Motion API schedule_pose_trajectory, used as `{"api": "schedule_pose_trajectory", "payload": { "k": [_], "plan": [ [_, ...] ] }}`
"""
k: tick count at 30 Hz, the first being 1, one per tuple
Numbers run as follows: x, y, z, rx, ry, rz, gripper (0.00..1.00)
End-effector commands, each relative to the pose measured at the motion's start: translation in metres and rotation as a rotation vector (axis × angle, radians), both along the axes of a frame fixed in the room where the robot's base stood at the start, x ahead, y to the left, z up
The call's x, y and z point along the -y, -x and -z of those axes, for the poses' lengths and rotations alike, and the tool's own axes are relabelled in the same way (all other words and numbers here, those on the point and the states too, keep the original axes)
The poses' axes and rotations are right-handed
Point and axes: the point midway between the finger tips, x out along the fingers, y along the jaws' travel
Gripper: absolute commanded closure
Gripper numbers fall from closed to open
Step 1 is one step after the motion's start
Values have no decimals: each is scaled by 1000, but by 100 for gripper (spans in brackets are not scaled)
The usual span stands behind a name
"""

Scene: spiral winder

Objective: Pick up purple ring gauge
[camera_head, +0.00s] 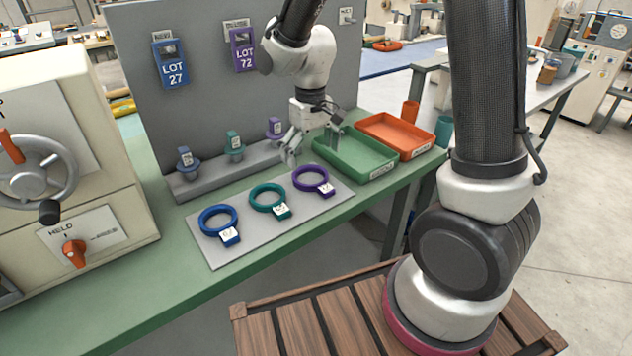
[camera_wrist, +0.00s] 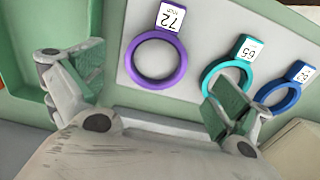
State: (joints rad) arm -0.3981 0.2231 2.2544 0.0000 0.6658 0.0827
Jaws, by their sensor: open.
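The purple ring gauge (camera_head: 311,179) lies flat on the grey mat (camera_head: 237,249), at the right end of a row of ring gauges. In the wrist view the purple ring gauge (camera_wrist: 156,79) shows whole, with a white tag reading 72. My gripper (camera_head: 312,146) is open and empty, above the bench behind the ring, near the green tray. In the wrist view my gripper's fingers (camera_wrist: 158,96) are spread wide, with the purple ring ahead of and between them, apart from both.
A teal ring gauge (camera_head: 267,197) and a blue ring gauge (camera_head: 219,218) lie left of the purple one. Behind stand small plug gauges (camera_head: 234,149) on a grey ledge. A green tray (camera_head: 352,172) and an orange tray (camera_head: 396,153) sit to the right. A grey panel (camera_head: 203,92) rises behind.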

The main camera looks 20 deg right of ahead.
Motion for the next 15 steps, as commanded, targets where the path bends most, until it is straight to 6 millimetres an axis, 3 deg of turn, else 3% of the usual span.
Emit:
{"api": "schedule_pose_trajectory", "payload": {
  "k": [9,15],
  "plan": [
    [4,0,47,-3,1,1,0],
    [4,-1,61,2,-1,1,0]
  ]
}}
